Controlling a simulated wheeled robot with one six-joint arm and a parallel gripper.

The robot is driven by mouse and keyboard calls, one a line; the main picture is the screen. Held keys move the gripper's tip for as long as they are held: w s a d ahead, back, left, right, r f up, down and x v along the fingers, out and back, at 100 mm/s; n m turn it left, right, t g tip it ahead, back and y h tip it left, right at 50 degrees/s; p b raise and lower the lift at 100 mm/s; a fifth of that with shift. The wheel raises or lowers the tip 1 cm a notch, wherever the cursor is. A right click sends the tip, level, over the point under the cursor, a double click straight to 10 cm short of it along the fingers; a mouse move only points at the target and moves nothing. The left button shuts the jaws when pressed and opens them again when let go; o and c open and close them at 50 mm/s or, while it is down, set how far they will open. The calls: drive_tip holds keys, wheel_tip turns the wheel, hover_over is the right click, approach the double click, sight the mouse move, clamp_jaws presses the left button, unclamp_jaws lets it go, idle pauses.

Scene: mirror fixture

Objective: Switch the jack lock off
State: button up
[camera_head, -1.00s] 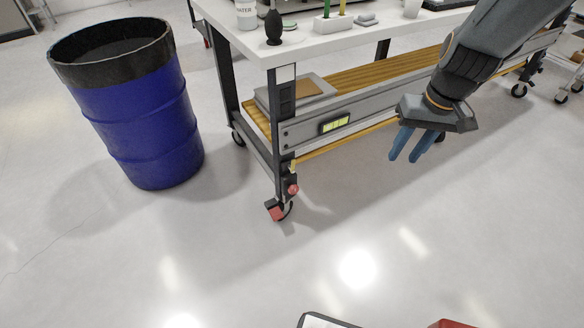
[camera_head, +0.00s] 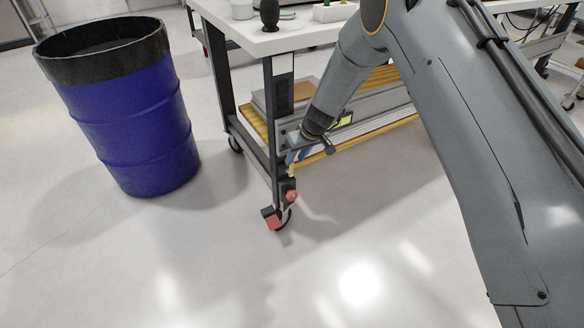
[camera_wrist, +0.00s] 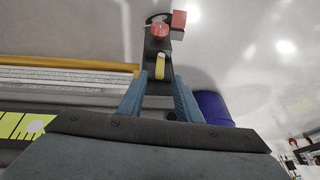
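The dark jack on the workbench's near leg carries a small yellow lever (camera_wrist: 160,66), which looks like the jack lock. A red ball knob (camera_head: 292,196) sits below it, above the red-pedalled caster (camera_head: 272,219). In the wrist view, the red knob (camera_wrist: 159,30) and red pedal (camera_wrist: 179,18) lie beyond the lever. My gripper (camera_head: 291,157) is at the leg just above the knob. In the wrist view, my gripper (camera_wrist: 160,78) has its two blue fingers apart, with the dark leg showing between them. The lever appears just past the fingertips; contact is unclear.
The workbench (camera_head: 275,43) has a lower shelf and a grey rail with a yellow-green level (camera_head: 346,118) beside my gripper. A blue drum (camera_head: 135,120) stands to the left. The floor in front of the leg is clear.

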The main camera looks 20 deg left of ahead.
sight(293, 164)
drive_tip(key=x, duration=0.6)
drive_tip(key=shift+f, duration=0.2)
drive_tip(key=shift+b, duration=0.3)
clamp_jaws()
